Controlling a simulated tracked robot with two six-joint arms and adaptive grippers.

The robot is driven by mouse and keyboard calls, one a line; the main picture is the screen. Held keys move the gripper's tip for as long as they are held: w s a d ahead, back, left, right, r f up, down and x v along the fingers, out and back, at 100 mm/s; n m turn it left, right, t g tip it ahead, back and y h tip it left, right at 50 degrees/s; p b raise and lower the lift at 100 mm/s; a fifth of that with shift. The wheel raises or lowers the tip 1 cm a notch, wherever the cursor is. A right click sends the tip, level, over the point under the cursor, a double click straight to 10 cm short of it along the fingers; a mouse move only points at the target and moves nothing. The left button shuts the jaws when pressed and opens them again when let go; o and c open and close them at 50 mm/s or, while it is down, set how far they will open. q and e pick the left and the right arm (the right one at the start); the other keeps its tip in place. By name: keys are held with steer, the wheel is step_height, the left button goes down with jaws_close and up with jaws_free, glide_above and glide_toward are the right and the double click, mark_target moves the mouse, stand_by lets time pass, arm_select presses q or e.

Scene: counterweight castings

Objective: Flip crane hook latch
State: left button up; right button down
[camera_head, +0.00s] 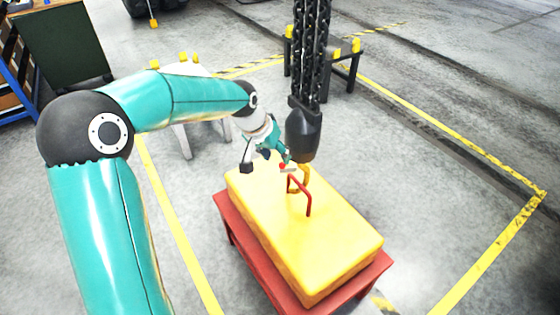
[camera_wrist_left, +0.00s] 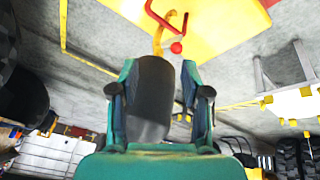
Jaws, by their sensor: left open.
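A yellow crane hook (camera_head: 304,174) hangs under a black hook block (camera_head: 303,135). A small red ball (camera_head: 282,166), apparently on the latch, shows at the hook's left; in the left wrist view the red ball (camera_wrist_left: 176,47) sits beside the hook (camera_wrist_left: 158,40). The hook is at a red lifting handle (camera_head: 308,200) on a yellow casting (camera_head: 320,240); whether it passes under the handle is unclear. My left gripper (camera_head: 267,160) is open beside the hook block. In the left wrist view, the hook block (camera_wrist_left: 150,95) appears between its fingers; contact is unclear.
The casting rests on a red stand (camera_head: 235,235). Black chains (camera_head: 311,50) rise from the hook block. Yellow floor lines (camera_head: 180,235) surround the stand. A dark stand with yellow corner posts (camera_head: 345,60) is behind, and a pale stand (camera_head: 180,68) is behind my left arm.

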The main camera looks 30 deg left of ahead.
arm_select(q)
steer(key=a+r, duration=0.3)
steer(key=r, duration=0.2)
steer(key=p, duration=0.2)
glide_toward(281, 164)
steer(key=shift+y, duration=0.3)
steer(key=x, duration=0.9)
steer(key=shift+d, duration=0.25)
jaws_close()
steer(key=shift+w, duration=0.1)
